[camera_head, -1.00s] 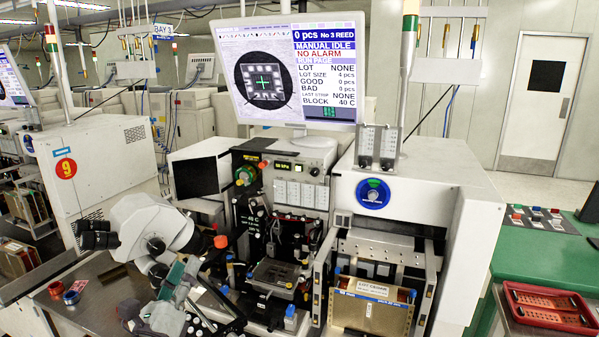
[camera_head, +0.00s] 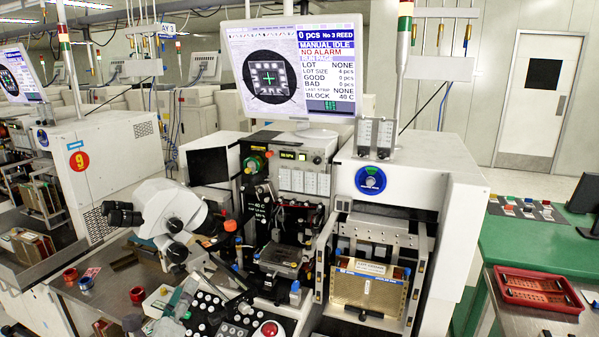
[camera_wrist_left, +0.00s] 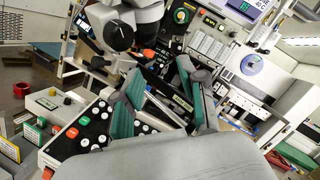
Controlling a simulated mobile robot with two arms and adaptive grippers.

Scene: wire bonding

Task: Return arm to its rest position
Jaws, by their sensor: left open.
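My left gripper (camera_head: 182,297) is low in the head view, at the left of the bonding machine, beside the button panel (camera_head: 213,309). Its teal-lined fingers stand apart in the left wrist view (camera_wrist_left: 162,78), with nothing held between them. The gripper is below the white microscope (camera_head: 172,208), which also shows in the left wrist view (camera_wrist_left: 128,25). My right gripper is in neither view.
The bonding machine carries a monitor (camera_head: 290,72) and holds a gold magazine (camera_head: 367,290) at its front. Small red and blue rings (camera_head: 137,294) lie on the metal table at left. A red tray (camera_head: 540,290) is at far right, near the green surface (camera_head: 535,246).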

